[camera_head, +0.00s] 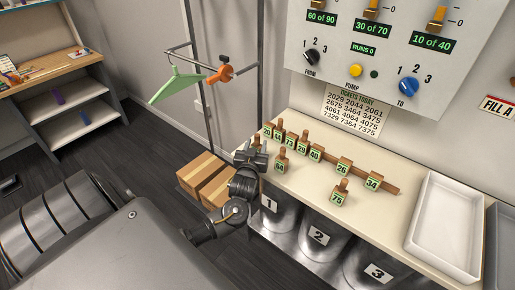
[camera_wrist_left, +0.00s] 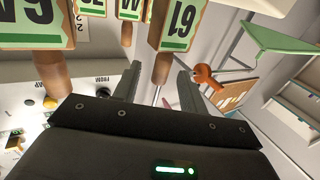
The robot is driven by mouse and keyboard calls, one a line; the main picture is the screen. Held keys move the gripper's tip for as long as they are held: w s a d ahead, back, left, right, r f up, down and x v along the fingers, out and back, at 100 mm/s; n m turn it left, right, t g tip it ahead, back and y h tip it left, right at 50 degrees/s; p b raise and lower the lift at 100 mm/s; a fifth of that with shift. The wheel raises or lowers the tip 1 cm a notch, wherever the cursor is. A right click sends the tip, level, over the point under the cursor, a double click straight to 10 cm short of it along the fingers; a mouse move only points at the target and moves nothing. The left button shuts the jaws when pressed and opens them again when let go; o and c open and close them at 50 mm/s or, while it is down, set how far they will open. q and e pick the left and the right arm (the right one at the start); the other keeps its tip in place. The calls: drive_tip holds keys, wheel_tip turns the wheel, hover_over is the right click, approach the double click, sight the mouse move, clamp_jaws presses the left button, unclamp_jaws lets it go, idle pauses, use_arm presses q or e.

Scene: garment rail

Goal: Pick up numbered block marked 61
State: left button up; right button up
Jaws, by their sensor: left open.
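My left gripper (camera_head: 252,150) is open at the left end of the row of numbered blocks. In the left wrist view, its two fingers (camera_wrist_left: 157,80) lie either side of the wooden peg of a green-labelled block (camera_wrist_left: 180,25). The block at the row's left end in the head view (camera_head: 267,131) is too small to read surely. The fingers do not clearly touch the peg. My right gripper is out of view.
Other numbered blocks, including 73 (camera_head: 290,142), 26 (camera_head: 342,168), 34 (camera_head: 372,182) and 75 (camera_head: 339,198), stand close by on the pale counter. A white tray (camera_head: 412,235) is at the right. Cardboard boxes (camera_head: 203,178) and a rail with a green hanger (camera_head: 177,84) are at the left.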

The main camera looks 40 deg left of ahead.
sight(257, 141)
use_arm(q)
drive_tip(key=x, duration=0.3)
drive_tip(key=shift+w+a, duration=0.2)
drive_tip(key=shift+r, duration=0.1)
clamp_jaws()
